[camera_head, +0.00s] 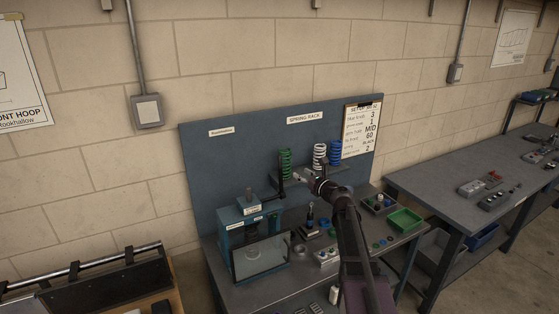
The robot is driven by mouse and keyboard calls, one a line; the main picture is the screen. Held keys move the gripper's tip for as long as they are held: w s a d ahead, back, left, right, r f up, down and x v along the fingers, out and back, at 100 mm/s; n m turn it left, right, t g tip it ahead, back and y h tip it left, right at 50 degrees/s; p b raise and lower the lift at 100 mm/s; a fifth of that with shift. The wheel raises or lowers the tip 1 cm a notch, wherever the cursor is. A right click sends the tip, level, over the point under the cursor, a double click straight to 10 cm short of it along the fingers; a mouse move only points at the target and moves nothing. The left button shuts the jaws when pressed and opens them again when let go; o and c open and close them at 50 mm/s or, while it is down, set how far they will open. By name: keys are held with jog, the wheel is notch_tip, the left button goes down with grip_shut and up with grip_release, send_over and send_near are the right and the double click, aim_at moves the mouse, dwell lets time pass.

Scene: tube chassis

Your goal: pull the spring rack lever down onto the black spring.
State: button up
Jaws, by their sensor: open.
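The blue-grey board (235,150) carries a "SPRING RACK" sign (305,118). Below the sign a green spring (286,165), a white spring (320,155) and a blue spring (335,152) stand upright on the rack's shelf (335,171). I cannot make out a black spring. A thin dark upright piece (281,186) hangs below the green spring; I cannot tell whether it is the lever. My gripper (301,175) is open, in front of the rack between the green and white springs. It seems to hold nothing. My arm hides part of the shelf, and contact is unclear.
A blue-framed machine with a clear panel (262,258) stands at the bench's left. Small parts, a green bin (404,220) and a dark tray (379,204) sit on the bench. A clipboard sheet (361,128) hangs right of the springs. Another workbench (440,178) stands at the right.

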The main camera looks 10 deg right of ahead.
aim_at(281, 161)
jog(key=shift+w+a, duration=0.1)
jog(key=shift+w, duration=0.05)
jog(key=x, duration=1.3)
jog(key=shift+w+a, duration=0.1)
jog(key=shift+w, duration=0.15)
grip_shut()
